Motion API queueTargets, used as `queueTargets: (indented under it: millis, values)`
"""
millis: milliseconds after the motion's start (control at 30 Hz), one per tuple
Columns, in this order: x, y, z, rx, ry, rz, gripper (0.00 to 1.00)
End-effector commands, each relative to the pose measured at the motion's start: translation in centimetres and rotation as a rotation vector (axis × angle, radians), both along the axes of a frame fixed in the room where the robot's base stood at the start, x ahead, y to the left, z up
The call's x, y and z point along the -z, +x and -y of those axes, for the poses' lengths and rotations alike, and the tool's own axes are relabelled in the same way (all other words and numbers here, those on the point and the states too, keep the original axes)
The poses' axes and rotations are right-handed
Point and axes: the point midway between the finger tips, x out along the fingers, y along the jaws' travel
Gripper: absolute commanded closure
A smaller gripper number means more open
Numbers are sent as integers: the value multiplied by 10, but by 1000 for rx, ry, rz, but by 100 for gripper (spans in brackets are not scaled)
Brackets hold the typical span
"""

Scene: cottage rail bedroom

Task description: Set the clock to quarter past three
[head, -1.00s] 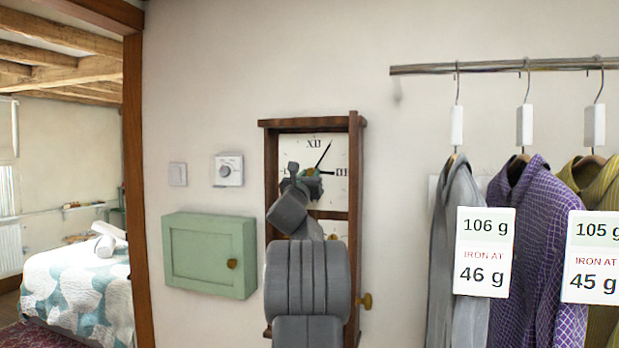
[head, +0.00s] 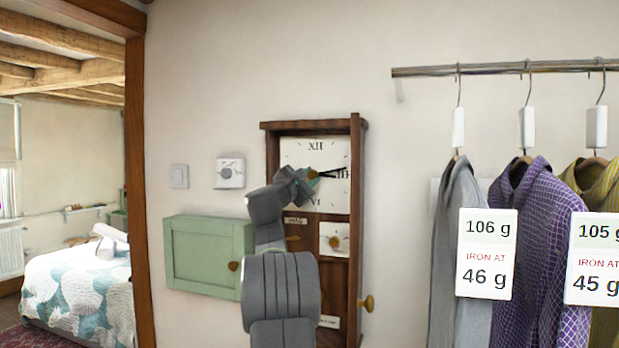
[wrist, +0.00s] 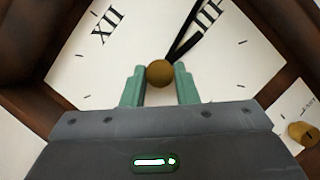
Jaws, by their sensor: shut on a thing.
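The clock (head: 300,195) has a white dial in a dark wooden wall case. A round brass knob (wrist: 160,73) sits at the dial's centre. My gripper (wrist: 160,88) is shut on this knob, its green fingers on either side. The head view shows my gripper (head: 308,174) reaching the dial from the lower left, hiding the knob and the dial's left part. Both black clock hands (wrist: 190,37) point close to the III and lie nearly together. In the head view the longer hand (head: 334,170) points right, just above the III, and the shorter lies just below it.
A lower panel (head: 333,230) in the case has a small knob. A brass knob (head: 367,303) sticks out at the case's right. A green cupboard (head: 208,253) hangs at left, close to my arm. Shirts (head: 535,220) hang from a rail at right.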

Motion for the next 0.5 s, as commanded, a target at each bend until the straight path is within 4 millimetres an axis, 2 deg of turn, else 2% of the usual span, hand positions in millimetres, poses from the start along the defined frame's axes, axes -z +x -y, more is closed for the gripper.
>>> queueTargets:
  millis: [200,500]
  values:
    - [-2,0,-1,1,113,37,96]
    - [-1,1,-1,1,184,59,96]
